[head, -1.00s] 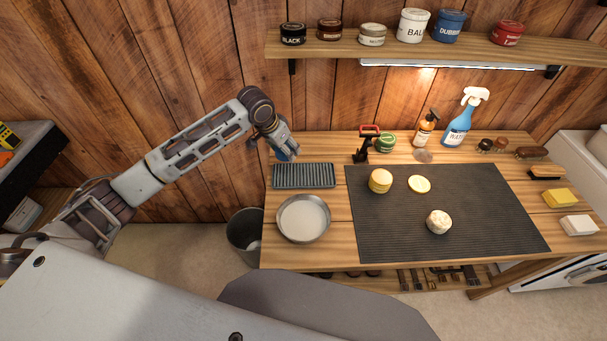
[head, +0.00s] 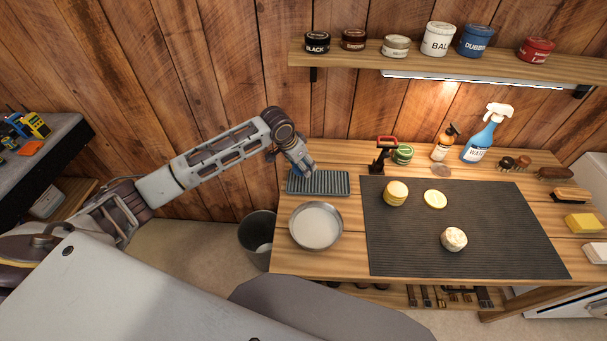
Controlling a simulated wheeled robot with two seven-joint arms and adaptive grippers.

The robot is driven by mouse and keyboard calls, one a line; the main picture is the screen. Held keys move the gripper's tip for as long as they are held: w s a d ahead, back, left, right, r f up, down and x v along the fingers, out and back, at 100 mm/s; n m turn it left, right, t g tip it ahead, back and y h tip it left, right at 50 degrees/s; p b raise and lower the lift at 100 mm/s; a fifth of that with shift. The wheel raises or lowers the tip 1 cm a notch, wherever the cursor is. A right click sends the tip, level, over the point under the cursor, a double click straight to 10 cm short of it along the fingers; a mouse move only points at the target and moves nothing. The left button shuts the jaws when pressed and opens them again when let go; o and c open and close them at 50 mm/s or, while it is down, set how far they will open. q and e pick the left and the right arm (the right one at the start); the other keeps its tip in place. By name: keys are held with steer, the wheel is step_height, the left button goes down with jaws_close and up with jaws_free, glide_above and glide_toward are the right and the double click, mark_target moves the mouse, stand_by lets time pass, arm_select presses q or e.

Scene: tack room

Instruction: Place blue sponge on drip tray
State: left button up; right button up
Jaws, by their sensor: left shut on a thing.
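The drip tray (head: 330,184) is a grey ribbed rectangle at the back left of the wooden workbench. My left gripper (head: 303,167) is over the tray's back left part, shut on the blue sponge (head: 298,172). Only a little blue shows at the fingers; the rest of the sponge is hidden by the gripper. I cannot tell whether the sponge touches the tray. My right gripper is not in view.
A round metal bowl (head: 316,242) stands just in front of the tray. A dark ribbed mat (head: 500,238) with a yellow-lidded tin (head: 396,192) lies to the right. A black stand (head: 379,160) is near the tray's right end. A shelf (head: 440,64) hangs above.

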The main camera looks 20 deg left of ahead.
mark_target(302, 181)
arm_select(q)
steer(key=shift+f, duration=1.05)
steer(key=shift+f, duration=1.85)
steer(key=shift+f+p, duration=0.1)
steer(key=shift+p, duration=0.2)
steer(key=o, duration=0.8)
steer(key=shift+b+v, duration=0.35)
steer(key=shift+v, duration=5.75)
